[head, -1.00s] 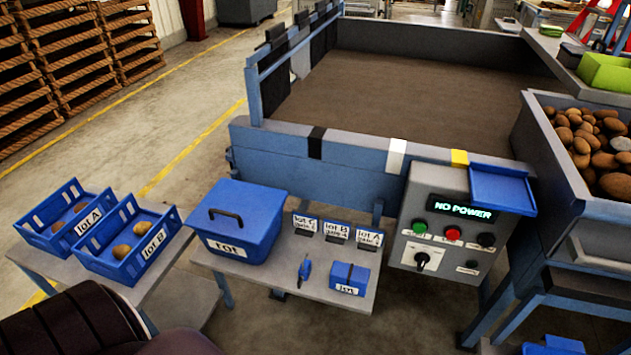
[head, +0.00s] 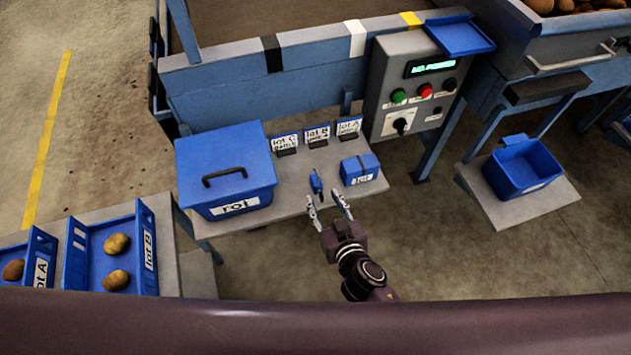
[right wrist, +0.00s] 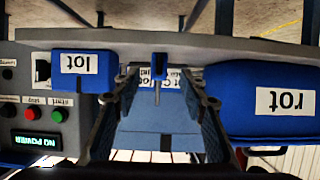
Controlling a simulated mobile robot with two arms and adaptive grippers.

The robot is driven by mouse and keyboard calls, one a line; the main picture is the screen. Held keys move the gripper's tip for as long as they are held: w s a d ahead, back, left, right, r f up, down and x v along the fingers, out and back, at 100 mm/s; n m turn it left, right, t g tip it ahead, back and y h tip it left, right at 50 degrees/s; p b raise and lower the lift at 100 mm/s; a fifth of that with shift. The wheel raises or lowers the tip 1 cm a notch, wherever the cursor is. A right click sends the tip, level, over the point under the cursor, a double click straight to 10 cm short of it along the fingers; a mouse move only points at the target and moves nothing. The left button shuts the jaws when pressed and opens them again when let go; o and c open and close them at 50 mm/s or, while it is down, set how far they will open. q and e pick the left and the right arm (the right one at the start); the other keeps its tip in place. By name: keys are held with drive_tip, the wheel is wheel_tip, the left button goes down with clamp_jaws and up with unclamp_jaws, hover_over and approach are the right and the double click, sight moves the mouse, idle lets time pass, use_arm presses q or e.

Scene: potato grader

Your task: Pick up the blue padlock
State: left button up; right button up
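The small blue padlock (head: 317,184) lies on the grey table (head: 285,232) between the rot box and the small blue lot box. It also shows in the right wrist view (right wrist: 159,66), upside down and framed between the fingertips. My right gripper (head: 325,205) is open and empty at the table's front edge, with its fingertips just short of the padlock and apart from it. The right wrist view shows its two fingers (right wrist: 163,90) spread on both sides. My left gripper is not in view.
The blue rot box (head: 222,170) stands left of the padlock and the lot box (head: 360,169) close on its right. Several lot cards (head: 317,134) stand behind. A control panel (head: 400,80) reads "NO POWER". A blue bin (head: 522,170) sits at right.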

sight(320, 192)
drive_tip(key=x, duration=0.6)
drive_tip(key=shift+s+d+f, duration=0.1)
drive_tip(key=shift+f, duration=0.1)
drive_tip(key=shift+c, duration=0.3)
clamp_jaws()
